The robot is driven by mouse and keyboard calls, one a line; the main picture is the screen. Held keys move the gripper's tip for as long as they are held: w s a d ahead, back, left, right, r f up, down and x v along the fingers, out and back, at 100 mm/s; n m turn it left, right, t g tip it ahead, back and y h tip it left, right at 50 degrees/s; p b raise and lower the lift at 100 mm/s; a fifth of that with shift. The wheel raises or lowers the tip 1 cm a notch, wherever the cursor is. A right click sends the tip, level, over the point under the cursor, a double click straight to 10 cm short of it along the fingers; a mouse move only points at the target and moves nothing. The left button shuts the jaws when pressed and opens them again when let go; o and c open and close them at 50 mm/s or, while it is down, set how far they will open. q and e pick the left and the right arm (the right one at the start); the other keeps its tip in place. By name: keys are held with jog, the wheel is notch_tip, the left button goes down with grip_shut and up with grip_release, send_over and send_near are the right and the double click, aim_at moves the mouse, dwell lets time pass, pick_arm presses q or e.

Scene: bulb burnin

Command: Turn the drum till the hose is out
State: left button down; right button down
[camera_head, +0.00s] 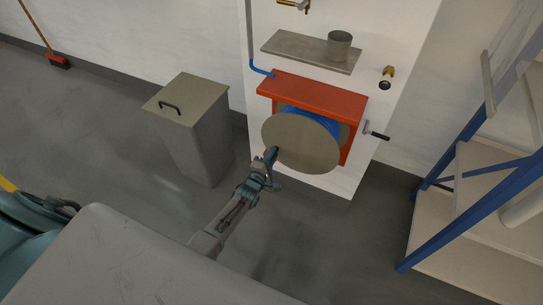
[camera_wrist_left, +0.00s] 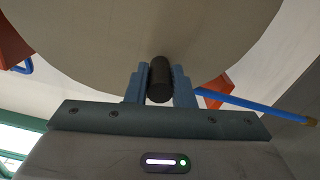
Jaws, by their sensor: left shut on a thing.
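The drum shows as a round grey-beige disc (camera_head: 301,143) under a red-orange housing (camera_head: 313,94) on a white wall panel. The blue hose (camera_head: 308,116) is wound behind the disc, partly hidden by it. My left gripper (camera_head: 270,158) is at the disc's lower left edge. In the left wrist view its fingers are shut on a black handle (camera_wrist_left: 159,80) in front of the disc (camera_wrist_left: 160,30). My right gripper is not in view.
A lidded grey bin (camera_head: 190,125) stands left of the panel. A blue-framed shelf rack (camera_head: 470,190) stands at the right. A shelf (camera_head: 305,50) with a metal cup (camera_head: 339,46) is above. Floor below the drum is clear.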

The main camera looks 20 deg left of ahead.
pick_arm(q)
jog(key=shift+d+f, duration=0.1)
jog(key=c, duration=1.3)
grip_release()
jog(key=shift+o, duration=0.2)
jog(key=shift+s, duration=0.3)
jog(key=s+p, duration=0.1)
jog(key=s, duration=0.9)
jog(key=shift+s+a, duration=0.15)
jog(key=shift+a, duration=0.05)
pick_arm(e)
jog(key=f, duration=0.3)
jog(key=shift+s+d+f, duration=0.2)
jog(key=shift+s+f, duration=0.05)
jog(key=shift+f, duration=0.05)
